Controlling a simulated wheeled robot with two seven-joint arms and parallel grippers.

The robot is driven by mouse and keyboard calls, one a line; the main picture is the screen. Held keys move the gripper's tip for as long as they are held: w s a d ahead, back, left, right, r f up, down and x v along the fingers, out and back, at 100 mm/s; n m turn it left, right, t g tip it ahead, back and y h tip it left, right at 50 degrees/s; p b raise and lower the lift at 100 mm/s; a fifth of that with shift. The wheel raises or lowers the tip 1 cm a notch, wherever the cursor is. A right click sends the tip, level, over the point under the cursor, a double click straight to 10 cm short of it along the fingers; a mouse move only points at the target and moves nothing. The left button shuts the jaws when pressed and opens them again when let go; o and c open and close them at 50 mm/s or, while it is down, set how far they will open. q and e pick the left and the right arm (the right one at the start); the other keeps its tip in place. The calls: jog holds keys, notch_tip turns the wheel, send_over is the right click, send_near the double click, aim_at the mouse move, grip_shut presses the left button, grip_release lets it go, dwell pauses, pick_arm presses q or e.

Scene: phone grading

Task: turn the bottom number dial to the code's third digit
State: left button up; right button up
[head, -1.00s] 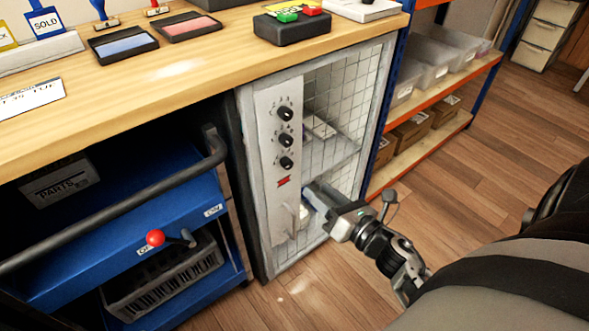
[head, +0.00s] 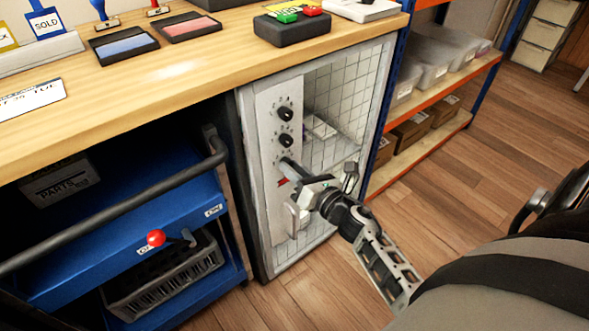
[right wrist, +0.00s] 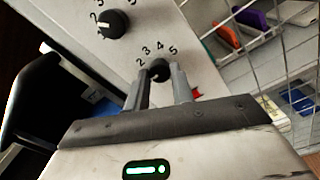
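The bottom number dial (right wrist: 158,70) is a black knob on the pale panel of the wire cabinet, with digits 2, 3, 4 and 5 showing around it in the right wrist view. My right gripper (right wrist: 160,88) has one finger on each side of this dial, close against it; any small gap is hard to see. In the head view my right gripper (head: 287,165) covers the bottom dial. The middle dial (head: 286,140) and top dial (head: 285,114) show above it; one dial (right wrist: 114,24) also shows upper left in the right wrist view. My left gripper is not in view.
The wire cabinet (head: 375,75) stands under the wooden bench (head: 215,45). A vertical handle (head: 291,220) is below the dials. An orange-edged shelf (head: 440,140) is to the right, with open floor in front.

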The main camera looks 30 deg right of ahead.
jog(key=c, duration=0.3)
